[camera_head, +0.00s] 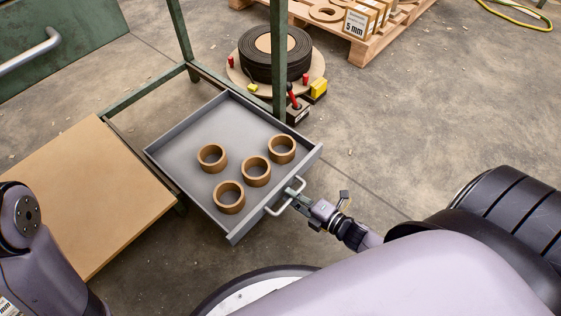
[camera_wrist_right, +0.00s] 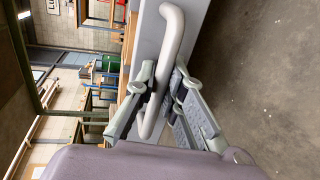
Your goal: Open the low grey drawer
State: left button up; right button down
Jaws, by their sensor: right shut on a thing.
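The grey drawer (camera_head: 185,138) stands pulled out from the green frame, its inside showing. Several brown rings, one of them (camera_head: 212,157) at the left, lie in it. Its pale bar handle (camera_head: 285,203) is on the front panel. My right gripper (camera_head: 298,197) is at the handle, shut on it. In the right wrist view the handle (camera_wrist_right: 171,60) passes between the fingers of my right gripper (camera_wrist_right: 163,95), with the grey drawer front (camera_wrist_right: 150,35) behind it. My left gripper is out of view; part of my left arm shows at the lower left.
A tan board (camera_head: 110,200) lies left of the drawer. Green posts (camera_head: 279,60) rise behind it. A black coil (camera_head: 275,55) on a round base stands at the back, near a red-handled tool (camera_head: 293,100). A pallet (camera_head: 365,45) is farther back.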

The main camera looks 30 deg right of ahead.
jog(key=shift+f+v, duration=0.2)
jog(key=shift+v, duration=0.8)
jog(key=c, duration=1.7)
grip_release()
jog(key=shift+o, duration=0.2)
jog(key=v, duration=1.2)
jog(key=shift+s+f, duration=0.1)
